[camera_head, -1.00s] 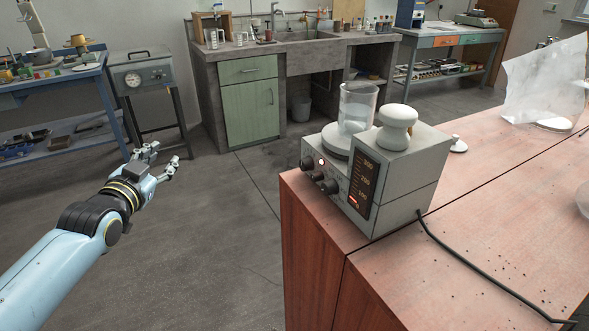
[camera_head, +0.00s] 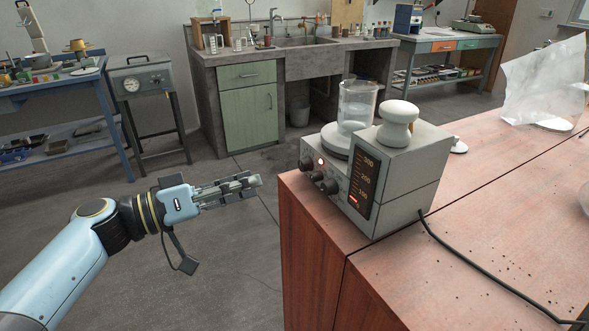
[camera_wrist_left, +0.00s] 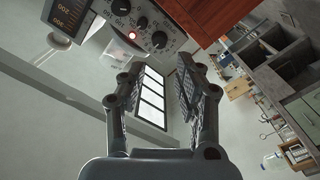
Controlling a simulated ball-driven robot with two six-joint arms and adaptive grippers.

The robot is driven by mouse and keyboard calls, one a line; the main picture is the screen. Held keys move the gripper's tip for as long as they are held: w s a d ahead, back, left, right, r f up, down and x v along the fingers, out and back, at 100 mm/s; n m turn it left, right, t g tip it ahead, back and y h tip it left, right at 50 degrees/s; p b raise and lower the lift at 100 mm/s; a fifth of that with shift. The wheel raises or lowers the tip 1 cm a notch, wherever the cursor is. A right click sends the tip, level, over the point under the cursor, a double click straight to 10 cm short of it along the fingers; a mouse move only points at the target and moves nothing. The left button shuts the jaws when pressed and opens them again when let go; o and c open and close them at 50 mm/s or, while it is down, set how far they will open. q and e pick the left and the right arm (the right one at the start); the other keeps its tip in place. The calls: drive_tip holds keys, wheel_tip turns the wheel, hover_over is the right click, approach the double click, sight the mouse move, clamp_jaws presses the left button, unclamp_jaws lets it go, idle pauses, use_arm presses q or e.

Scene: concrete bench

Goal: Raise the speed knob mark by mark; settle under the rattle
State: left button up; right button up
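A grey stirrer unit (camera_head: 412,185) stands at the near left corner of the reddish wooden bench. Its sloped front has several dark knobs (camera_head: 318,176) and a lit red lamp; which knob sets speed I cannot tell. The knobs (camera_wrist_left: 159,39) also show at the top of the left wrist view. A dark scale panel (camera_head: 364,185) reads 300, 200, 100, with an orange mark lit low down. A glass beaker (camera_head: 357,106) stands on the unit's round plate. My left gripper (camera_head: 248,186) is open and empty, left of the unit, pointing towards it without touching. My right gripper is out of view.
A white mushroom-shaped piece (camera_head: 397,122) sits on top of the unit. A black cable (camera_head: 480,277) runs across the bench top (camera_head: 420,290). A crumpled clear sheet (camera_head: 545,80) stands farther back. Open floor lies between my left gripper and the bench.

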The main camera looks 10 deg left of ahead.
sight(301, 168)
use_arm(q)
drive_tip(key=p+x, duration=0.1)
drive_tip(key=x, duration=0.8)
drive_tip(key=shift+w+d, duration=0.25)
drive_tip(key=shift+c, duration=0.4)
